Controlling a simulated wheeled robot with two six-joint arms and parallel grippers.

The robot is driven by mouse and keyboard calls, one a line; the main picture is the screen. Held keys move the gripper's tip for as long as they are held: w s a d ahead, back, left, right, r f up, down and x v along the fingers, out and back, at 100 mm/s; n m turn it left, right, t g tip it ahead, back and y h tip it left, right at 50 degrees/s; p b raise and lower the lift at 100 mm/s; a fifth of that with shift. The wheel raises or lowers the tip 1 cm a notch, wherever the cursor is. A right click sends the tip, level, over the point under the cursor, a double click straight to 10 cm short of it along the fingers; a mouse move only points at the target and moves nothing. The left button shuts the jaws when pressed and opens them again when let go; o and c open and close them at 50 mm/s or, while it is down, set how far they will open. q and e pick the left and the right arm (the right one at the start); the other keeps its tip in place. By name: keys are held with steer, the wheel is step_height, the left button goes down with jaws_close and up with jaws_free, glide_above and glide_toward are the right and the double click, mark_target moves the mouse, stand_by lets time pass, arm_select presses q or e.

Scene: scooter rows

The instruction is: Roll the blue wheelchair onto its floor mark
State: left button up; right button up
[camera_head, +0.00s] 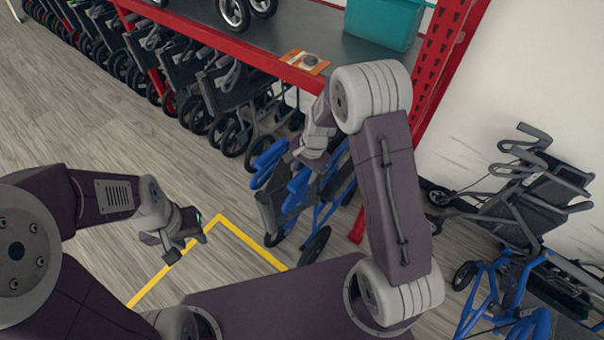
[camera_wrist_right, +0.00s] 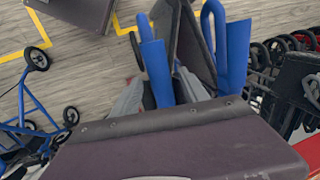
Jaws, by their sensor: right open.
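The blue wheelchair (camera_head: 270,209), dark-seated with blue tubes, stands folded below the red shelf. My right arm partly hides it. The yellow floor mark (camera_head: 237,233) is an outline on the floor at its left; my body hides part of it. My right gripper (camera_head: 313,152) is over the wheelchair's upper part. In the right wrist view, its grey fingers (camera_wrist_right: 161,91) are apart, with a blue bar (camera_wrist_right: 155,68) between them; contact is unclear. My left gripper (camera_head: 186,238) hangs over the floor mark, away from the wheelchair; its jaw opening is unclear.
Several folded dark wheelchairs (camera_head: 238,92) line up under the red shelf (camera_head: 215,42), which bears a teal bin (camera_head: 385,22). Another blue-framed wheeled chair (camera_head: 505,285) and a grey walker (camera_head: 530,185) stand at right. The floor at left is clear.

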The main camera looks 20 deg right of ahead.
steer(key=shift+a+f, duration=0.2)
steer(key=shift+f, duration=1)
steer(key=shift+w, duration=0.1)
jaws_close()
stand_by(0.4)
